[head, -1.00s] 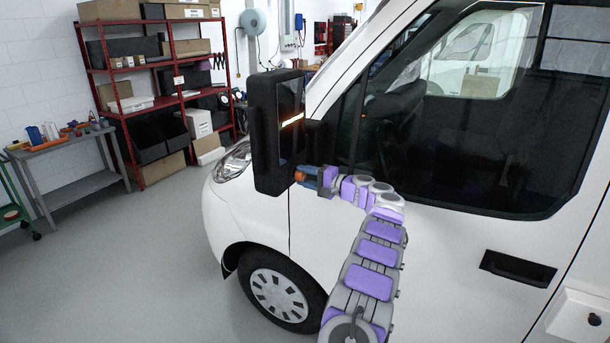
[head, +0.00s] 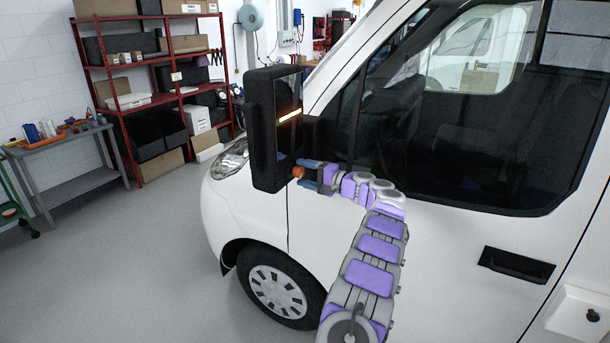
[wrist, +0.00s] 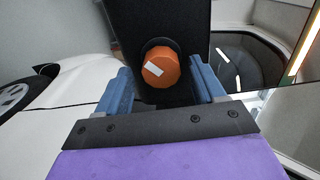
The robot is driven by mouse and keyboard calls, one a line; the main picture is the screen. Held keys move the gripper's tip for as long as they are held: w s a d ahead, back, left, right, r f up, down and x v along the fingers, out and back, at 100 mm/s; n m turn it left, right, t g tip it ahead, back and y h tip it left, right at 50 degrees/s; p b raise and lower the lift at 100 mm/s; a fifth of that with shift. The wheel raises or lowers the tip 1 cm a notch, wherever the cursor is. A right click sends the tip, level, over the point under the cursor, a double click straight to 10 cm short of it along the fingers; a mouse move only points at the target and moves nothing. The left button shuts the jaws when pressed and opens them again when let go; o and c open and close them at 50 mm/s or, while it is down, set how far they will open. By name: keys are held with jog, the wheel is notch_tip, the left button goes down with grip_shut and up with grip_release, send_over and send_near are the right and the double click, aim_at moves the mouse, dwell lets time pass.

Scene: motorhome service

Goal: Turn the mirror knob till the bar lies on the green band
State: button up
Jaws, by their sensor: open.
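The orange mirror knob (head: 298,171) sits at the lower edge of the black door mirror (head: 265,130). In the wrist view the knob (wrist: 161,68) faces me, with a tilted white mark on its front. My gripper (head: 307,173) is open; its blue fingers stand on either side of the knob with gaps between. In the head view a bright slanted bar (head: 290,116) shows on the mirror glass, white with a yellow-green edge. In the wrist view an orange-and-white strip (wrist: 304,50) shows on the glass. I cannot tell exactly how bar and green band overlap.
The white van's door (head: 420,250) and dark side window (head: 450,140) are close behind my arm. A red shelf rack (head: 125,110) with boxes and a grey workbench (head: 75,188) stand at the left. The floor (head: 140,260) left of the van is clear.

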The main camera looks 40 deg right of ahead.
jog(key=v, duration=1.7)
jog(key=shift+b, duration=0.35)
jog(key=shift+w+d+f, duration=0.1)
jog(key=shift+d+f, duration=0.05)
